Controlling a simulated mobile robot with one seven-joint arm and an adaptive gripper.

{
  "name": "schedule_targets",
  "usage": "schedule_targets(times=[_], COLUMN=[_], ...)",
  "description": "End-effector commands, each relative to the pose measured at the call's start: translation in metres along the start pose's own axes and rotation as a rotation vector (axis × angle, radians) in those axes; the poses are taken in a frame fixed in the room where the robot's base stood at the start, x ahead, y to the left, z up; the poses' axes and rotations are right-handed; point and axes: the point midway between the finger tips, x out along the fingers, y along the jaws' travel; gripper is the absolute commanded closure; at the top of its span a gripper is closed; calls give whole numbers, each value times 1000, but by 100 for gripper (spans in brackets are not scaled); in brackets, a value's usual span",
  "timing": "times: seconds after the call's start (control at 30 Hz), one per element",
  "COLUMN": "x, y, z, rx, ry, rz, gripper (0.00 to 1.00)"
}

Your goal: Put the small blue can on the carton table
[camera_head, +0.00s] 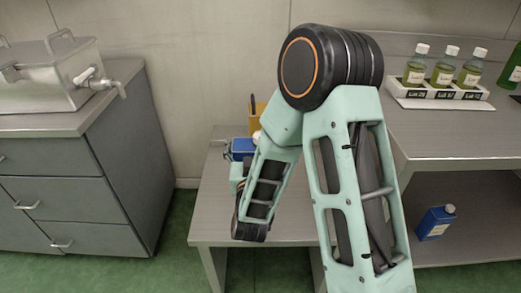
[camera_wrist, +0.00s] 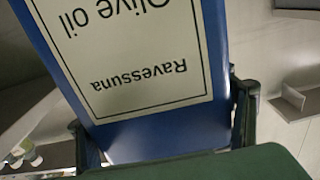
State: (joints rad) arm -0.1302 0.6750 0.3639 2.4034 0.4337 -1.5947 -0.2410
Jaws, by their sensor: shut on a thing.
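A blue can (camera_wrist: 165,135) with a cream label reading "Ravessuna Olive oil" fills much of the wrist view, its print upside down. My gripper (camera_wrist: 165,128) is shut on it, with a dark finger on each side. In the head view, a blue piece of a can (camera_head: 243,147) shows beside my wrist above the low grey table (camera_head: 218,212); my arm hides the rest and most of the gripper. I cannot tell whether the can touches the table. No table is visibly marked as the carton table, and no cartons show.
Another blue can (camera_head: 437,224) with a pale cap stands on the lower shelf at right. Above it, a white rack (camera_head: 440,92) holds three bottles. A yellow object (camera_head: 257,108) stands behind my arm. Grey drawers (camera_head: 50,190) with a steel tank (camera_head: 48,75) stand left.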

Motion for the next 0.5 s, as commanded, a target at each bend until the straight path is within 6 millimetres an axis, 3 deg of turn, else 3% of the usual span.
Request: schedule_targets(times=[0.03,0.2,0.5], x=[6,21,31], y=[-4,-14,-21], z=[12,33,46], rx=[1,0,-1], ry=[0,3,4], rz=[2,2,1], gripper=[88,88,89])
